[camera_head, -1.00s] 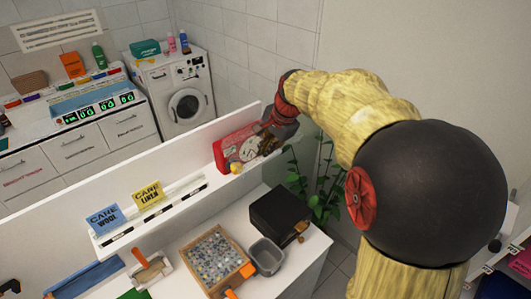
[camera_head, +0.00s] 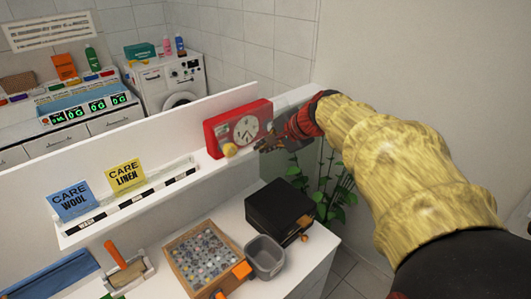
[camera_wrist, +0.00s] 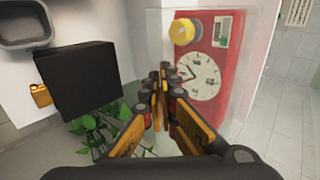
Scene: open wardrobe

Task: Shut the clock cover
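The red clock (camera_head: 238,128) stands on the white ledge, with a round pale dial and a yellow knob at its lower left. In the wrist view the clock (camera_wrist: 213,110) fills the right of centre, dial uncovered by my fingers. A see-through pane, which looks like the clock cover (camera_head: 272,167), stands out at the clock's right side, swung open; its exact edges are hard to make out. My gripper (camera_head: 262,144) is beside the clock's right end, by the pane. In the wrist view its fingertips (camera_wrist: 161,76) are together with nothing seen between them. Contact with the pane cannot be told.
A black box (camera_head: 281,209) and a grey bin (camera_head: 265,257) stand on the counter below. A tray of small pieces (camera_head: 204,256) is beside them. CARE WOOL (camera_head: 70,201) and CARE LINEN (camera_head: 125,174) cards stand left on the ledge. A plant (camera_head: 336,195) grows below my arm.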

